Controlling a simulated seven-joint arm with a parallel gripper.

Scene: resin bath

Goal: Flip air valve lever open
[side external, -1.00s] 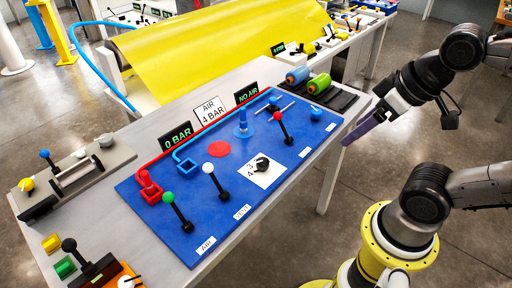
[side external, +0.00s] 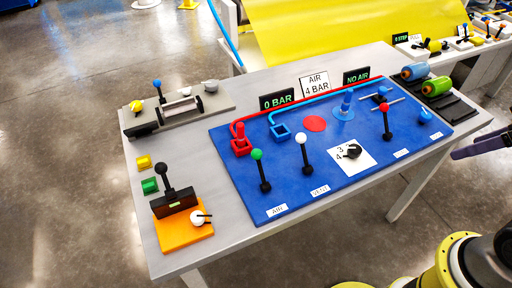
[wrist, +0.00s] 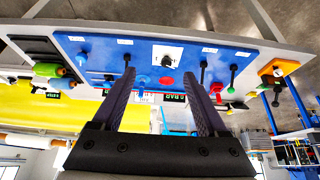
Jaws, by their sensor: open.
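The air valve lever (side external: 261,172) is a black stick with a green knob at the front left of the blue panel (side external: 235,178), behind an AIR label. It stands nearly upright, leaning a little back. It also shows in the wrist view (wrist: 232,79), right of my fingers. My gripper (wrist: 159,75) is open and empty, its two purple fingers apart. In the side view only part of it shows at the right edge, clear of the panel and far from the lever. The displays read 0 BAR (side external: 277,100) and NO AIR (side external: 356,76).
A white-knobbed lever (side external: 304,155) stands right of the green one, then a black dial (side external: 352,152) and a red-knobbed lever (side external: 386,120). A red square socket (side external: 241,147) and blue pipe fittings lie behind. An orange block (side external: 184,231) with a black lever stands left.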

